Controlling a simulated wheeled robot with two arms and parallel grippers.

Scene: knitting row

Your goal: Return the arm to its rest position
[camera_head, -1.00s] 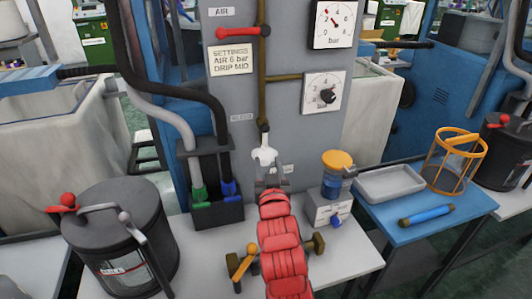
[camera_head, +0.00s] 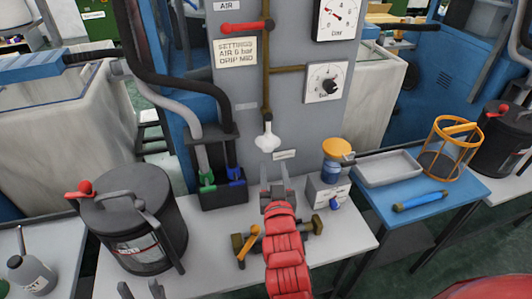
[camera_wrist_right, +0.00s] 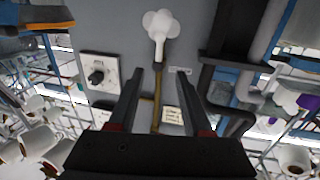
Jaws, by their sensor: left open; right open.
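My right arm, in red, reaches up the middle of the head view. Its gripper (camera_head: 277,188) is open and empty, apart from and below a white lobed knob (camera_head: 267,138) on the grey panel. In the right wrist view the two fingers (camera_wrist_right: 160,98) stand wide apart with nothing between them. The white knob (camera_wrist_right: 160,25) shows beyond them, at the top. The fingertips of my left gripper (camera_head: 141,290) show at the bottom edge of the head view, apart and empty; the rest of that arm is out of frame.
A black lidded pot (camera_head: 132,225) stands left on the grey bench. A hose holder (camera_head: 222,180) and a small box with an orange-capped jar (camera_head: 337,158) flank the right gripper. A blue table (camera_head: 425,210) with a tray (camera_head: 388,168) stands right. A grey bottle (camera_head: 30,275) is lower left.

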